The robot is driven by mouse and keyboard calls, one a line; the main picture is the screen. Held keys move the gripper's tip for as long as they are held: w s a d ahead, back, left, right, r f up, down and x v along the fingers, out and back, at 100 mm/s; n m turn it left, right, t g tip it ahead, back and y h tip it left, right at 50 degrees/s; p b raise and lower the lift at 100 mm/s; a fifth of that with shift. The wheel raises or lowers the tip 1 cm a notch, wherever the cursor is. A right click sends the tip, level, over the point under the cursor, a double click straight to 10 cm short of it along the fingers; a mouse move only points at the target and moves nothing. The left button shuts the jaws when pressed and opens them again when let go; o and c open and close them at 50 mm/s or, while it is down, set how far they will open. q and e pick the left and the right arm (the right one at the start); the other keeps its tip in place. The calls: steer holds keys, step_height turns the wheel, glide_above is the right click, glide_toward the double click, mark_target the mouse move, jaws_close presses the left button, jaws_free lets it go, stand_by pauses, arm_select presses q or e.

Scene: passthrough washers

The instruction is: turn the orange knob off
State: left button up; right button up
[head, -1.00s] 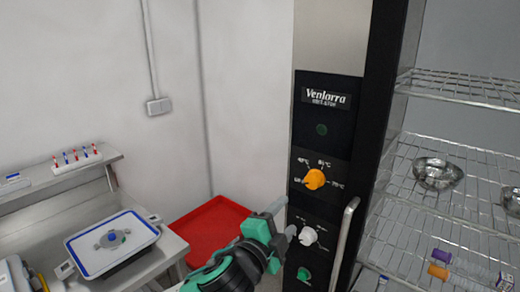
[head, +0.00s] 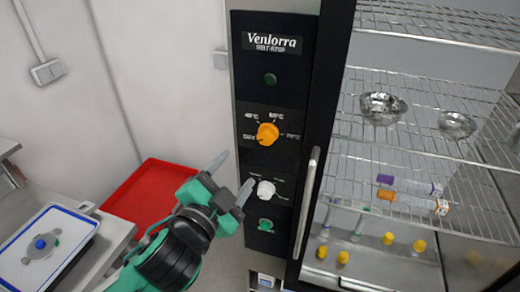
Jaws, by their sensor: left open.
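The orange knob (head: 267,134) sits on the black control panel (head: 267,90) of the Venlorra machine, inside a ring of temperature marks. Its pointer direction is too small to tell surely. A white knob (head: 265,190) is below it, and a green button (head: 265,224) lower still. My left gripper (head: 231,174) is open and empty, its two fingers apart, in front of the panel's left side. It is below and left of the orange knob and is not touching it. My right gripper is not in view.
A vertical door handle (head: 306,203) stands right of the panel. Wire shelves (head: 420,150) hold metal bowls (head: 382,107) and capped tubes (head: 410,185). A red tray (head: 150,192) lies at the left, near a bench with a blue-rimmed tray (head: 82,222).

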mark_target(265, 139)
arm_select(q)
steer(key=b+x, duration=0.4)
steer(key=x, duration=0.1)
steer(key=d+b+x, duration=0.1)
steer(key=b+x, duration=0.3)
steer(key=x, duration=0.1)
steer(key=shift+x, duration=0.85)
steer(key=shift+d, duration=0.1)
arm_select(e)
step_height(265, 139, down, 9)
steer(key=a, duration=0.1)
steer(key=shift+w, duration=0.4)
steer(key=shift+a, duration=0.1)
arm_select(q)
steer(key=c, duration=1)
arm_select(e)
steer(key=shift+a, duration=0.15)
